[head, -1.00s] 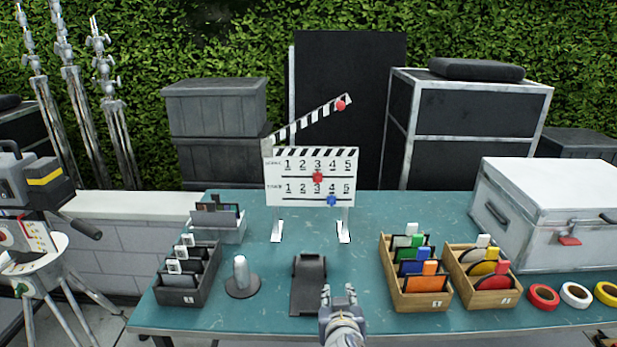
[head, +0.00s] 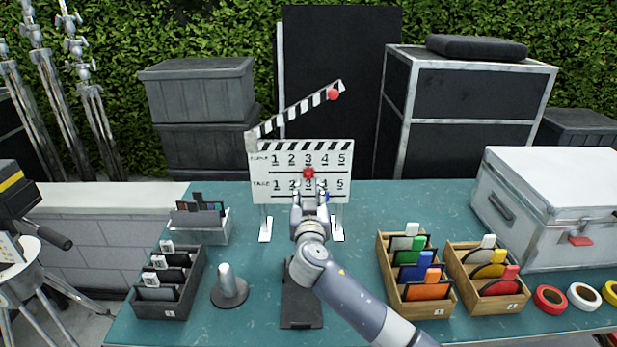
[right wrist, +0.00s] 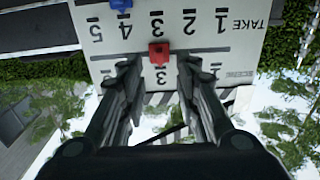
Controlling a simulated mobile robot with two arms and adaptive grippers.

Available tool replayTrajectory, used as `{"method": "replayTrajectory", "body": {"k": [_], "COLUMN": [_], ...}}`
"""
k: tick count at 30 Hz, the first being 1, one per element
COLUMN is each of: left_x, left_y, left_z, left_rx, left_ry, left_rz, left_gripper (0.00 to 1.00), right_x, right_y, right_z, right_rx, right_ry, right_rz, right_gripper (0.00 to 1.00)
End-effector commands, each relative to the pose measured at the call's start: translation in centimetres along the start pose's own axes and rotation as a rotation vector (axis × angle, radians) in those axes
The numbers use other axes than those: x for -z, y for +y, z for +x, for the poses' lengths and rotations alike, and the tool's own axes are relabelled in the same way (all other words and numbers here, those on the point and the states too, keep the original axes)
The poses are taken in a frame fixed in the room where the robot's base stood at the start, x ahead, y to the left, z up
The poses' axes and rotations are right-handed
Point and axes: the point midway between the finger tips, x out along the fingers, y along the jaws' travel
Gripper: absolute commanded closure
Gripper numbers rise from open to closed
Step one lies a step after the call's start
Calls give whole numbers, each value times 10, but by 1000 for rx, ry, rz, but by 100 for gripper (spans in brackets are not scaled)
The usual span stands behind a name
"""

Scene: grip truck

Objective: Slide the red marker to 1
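The red marker (head: 308,173) sits on the upper track of the white clapperboard (head: 262,190), under the 3 of the upper number row. It also shows in the right wrist view (right wrist: 158,53), where the board is upside down. My right gripper (head: 310,187) is in front of the board, just below the red marker in the head view. In the right wrist view its two fingers (right wrist: 160,68) are spread to either side of the marker, with nothing held between them. A blue marker (right wrist: 121,4) is on the lower track near 4. My left gripper is not in view.
The raised clapper stick has a red knob (head: 333,94). On the teal table (head: 385,205) stand a dark base (head: 301,308), a grey peg on a disc (head: 228,290), wooden bins (head: 430,310) at right and a dark bin (head: 160,312) at left.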

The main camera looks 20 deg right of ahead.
Motion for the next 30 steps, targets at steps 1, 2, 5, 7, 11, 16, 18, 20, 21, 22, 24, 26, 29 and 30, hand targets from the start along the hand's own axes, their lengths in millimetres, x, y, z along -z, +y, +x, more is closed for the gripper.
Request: {"method": "replayTrajectory", "body": {"k": [1,2,5,7,11,16,18,20,21,22,24,26,29,30], "left_x": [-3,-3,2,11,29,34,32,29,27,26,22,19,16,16], "left_y": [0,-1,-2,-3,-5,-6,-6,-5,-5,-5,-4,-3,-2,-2], "left_z": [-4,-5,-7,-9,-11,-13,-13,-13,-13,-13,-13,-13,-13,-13], "left_rx": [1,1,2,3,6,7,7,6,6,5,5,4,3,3], "left_ry": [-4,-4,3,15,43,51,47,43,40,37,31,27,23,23], "left_rz": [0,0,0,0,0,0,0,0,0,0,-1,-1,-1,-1], "left_gripper": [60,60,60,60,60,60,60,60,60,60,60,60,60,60], "right_x": [2,3,2,2,1,0,0,0,0,0,0,0,0,0], "right_y": [1,1,1,1,0,1,1,0,0,0,0,0,0,0], "right_z": [8,12,25,34,47,58,60,61,62,62,62,62,62,62], "right_rx": [-3,-2,-2,-2,-1,-2,-1,0,0,0,0,0,0,0], "right_ry": [0,1,0,0,-1,-1,0,0,-1,-1,-1,-1,-1,-1], "right_rz": [-2,-3,-3,-2,-2,0,0,0,0,0,0,0,0,0], "right_gripper": [70,70,70,70,70,70,70,70,70,70,70,70,75,84]}}
